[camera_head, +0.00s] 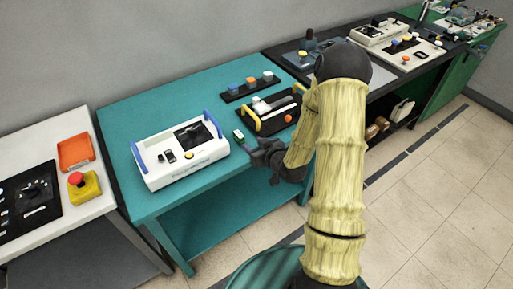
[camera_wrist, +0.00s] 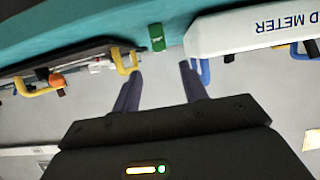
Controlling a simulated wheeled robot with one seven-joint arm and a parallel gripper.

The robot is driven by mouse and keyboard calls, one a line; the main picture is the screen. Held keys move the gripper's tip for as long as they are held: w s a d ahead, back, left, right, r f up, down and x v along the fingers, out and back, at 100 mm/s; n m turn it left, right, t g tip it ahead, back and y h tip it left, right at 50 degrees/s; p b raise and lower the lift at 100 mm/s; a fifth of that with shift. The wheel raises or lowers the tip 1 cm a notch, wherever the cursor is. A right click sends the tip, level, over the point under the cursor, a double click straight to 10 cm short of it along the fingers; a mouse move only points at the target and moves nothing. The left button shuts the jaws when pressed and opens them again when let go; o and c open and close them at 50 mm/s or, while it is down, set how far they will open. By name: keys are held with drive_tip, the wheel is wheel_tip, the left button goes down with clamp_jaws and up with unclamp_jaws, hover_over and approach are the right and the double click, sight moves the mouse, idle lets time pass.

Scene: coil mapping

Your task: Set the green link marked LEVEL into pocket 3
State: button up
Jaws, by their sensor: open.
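A small green link (camera_head: 239,135) lies on the teal table (camera_head: 150,110), between the white meter box and the dark unit with yellow handles. It also shows in the wrist view (camera_wrist: 156,38), beyond my fingertips and roughly centred between them. A pale mark on it is too small to read. My gripper (camera_head: 248,147) is open and empty at the table's front edge, close to the link but apart from it. In the wrist view its two dark fingers (camera_wrist: 160,78) stand spread. I cannot make out a numbered pocket 3 in either view.
The white meter box (camera_head: 180,155) with blue handles stands left of the link. The dark unit (camera_head: 283,112) with yellow handles stands right of it, close to my arm. A dark rack (camera_head: 237,93) with blue, orange and white blocks lies behind.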

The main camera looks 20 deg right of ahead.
drive_tip(key=s+r+m+g+h, duration=0.1)
drive_tip(key=s+r+g, duration=0.4)
drive_tip(key=s, duration=0.5)
drive_tip(key=s+a+r+m+g+h, duration=0.1)
drive_tip(key=s+r+g, duration=0.4)
drive_tip(key=s, duration=0.6)
drive_tip(key=shift+a+r+m+h, duration=0.25)
drive_tip(key=shift+r+m+h, duration=0.5)
drive_tip(key=shift+h, duration=0.35)
drive_tip(key=shift+f, duration=0.1)
drive_tip(key=shift+c, duration=0.7)
